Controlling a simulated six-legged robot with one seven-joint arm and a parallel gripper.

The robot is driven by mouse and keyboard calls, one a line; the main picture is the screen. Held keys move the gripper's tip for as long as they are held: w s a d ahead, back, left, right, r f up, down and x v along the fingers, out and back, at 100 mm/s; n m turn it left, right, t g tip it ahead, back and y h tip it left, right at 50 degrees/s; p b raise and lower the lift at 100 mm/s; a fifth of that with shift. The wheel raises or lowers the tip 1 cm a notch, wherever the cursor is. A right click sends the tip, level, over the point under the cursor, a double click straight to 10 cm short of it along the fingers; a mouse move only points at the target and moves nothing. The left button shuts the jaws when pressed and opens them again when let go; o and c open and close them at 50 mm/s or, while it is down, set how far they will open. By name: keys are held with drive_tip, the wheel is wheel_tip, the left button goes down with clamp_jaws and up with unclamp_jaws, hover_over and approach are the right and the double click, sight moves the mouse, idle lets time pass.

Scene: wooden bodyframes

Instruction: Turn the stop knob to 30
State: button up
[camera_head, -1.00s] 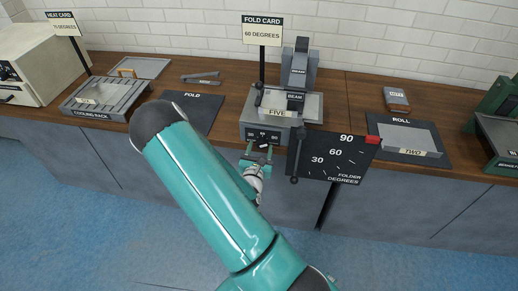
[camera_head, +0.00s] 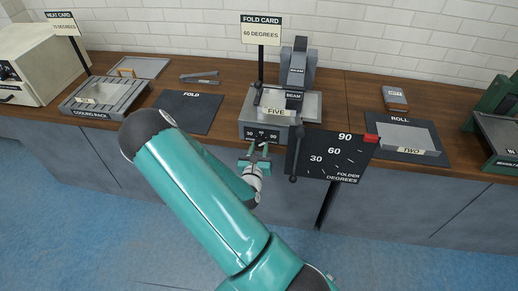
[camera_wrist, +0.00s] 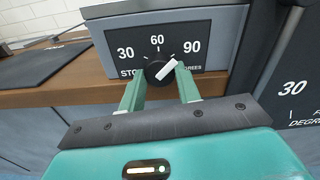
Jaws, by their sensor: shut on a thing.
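The stop knob (camera_wrist: 158,72) is a round black dial with a white pointer bar on a dark panel (camera_wrist: 200,42) marked 30, 60 and 90. Its white bar slants to the upper right, toward the side between 60 and 90. My gripper (camera_wrist: 160,88) is shut on the knob, with one green finger at each side of it. In the head view my gripper (camera_head: 255,160) is at the front of the grey folder (camera_head: 250,112), just below the small stop panel (camera_head: 262,134). The knob itself is too small to make out there.
A black folder degrees board (camera_head: 335,170) with a dark lever (camera_head: 295,155) stands just right of my gripper. The fold card (camera_head: 262,37) reads 60 degrees. A dark fold mat (camera_head: 188,110) lies left on the counter. The floor in front is clear.

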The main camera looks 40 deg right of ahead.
drive_tip(key=n, duration=1.1)
drive_tip(key=shift+d, duration=0.1)
drive_tip(key=n, duration=1)
idle(0.5)
drive_tip(key=o, duration=1)
